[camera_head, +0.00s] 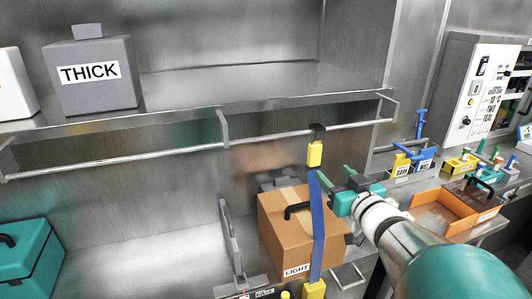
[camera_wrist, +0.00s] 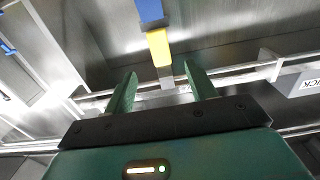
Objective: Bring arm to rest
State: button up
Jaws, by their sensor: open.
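My gripper (camera_head: 335,176) is open in the head view, its two green fingers pointing up and left toward a blue bar with yellow ends (camera_head: 318,220). In the wrist view my gripper (camera_wrist: 160,82) shows both fingers spread with nothing between them. The yellow end of the bar (camera_wrist: 159,47) appears beyond the fingertips there. Whether a finger touches the bar cannot be told. My arm reaches in from the lower right of the head view.
A cardboard box labelled LIGHT (camera_head: 285,230) stands behind the bar. A metal rail (camera_head: 150,157) runs below a shelf holding a grey THICK box (camera_head: 92,75). A teal case (camera_head: 30,255) is at lower left. An orange tray (camera_head: 445,217) and coloured holders (camera_head: 415,160) lie right.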

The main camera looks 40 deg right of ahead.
jog(key=shift+s+a, duration=0.25)
jog(key=shift+s, duration=0.4)
jog(key=w+a+f+g+y, duration=0.1)
jog(key=w+a+f+g, duration=0.2)
jog(key=a, duration=0.5)
jog(key=w+a+g, duration=0.2)
jog(key=a+g, duration=0.2)
jog(key=a, duration=0.3)
jog(key=s+a+f+n+g+y, duration=0.1)
jog(key=s+a+f+g+y, duration=0.1)
jog(key=a, duration=0.6)
jog(key=s+a+f+n+g+y, duration=0.2)
jog(key=s+a, duration=0.2)
jog(key=a, duration=0.4)
jog(key=shift+s+f+n+y, duration=0.15)
jog(key=shift+s+n+y, duration=0.15)
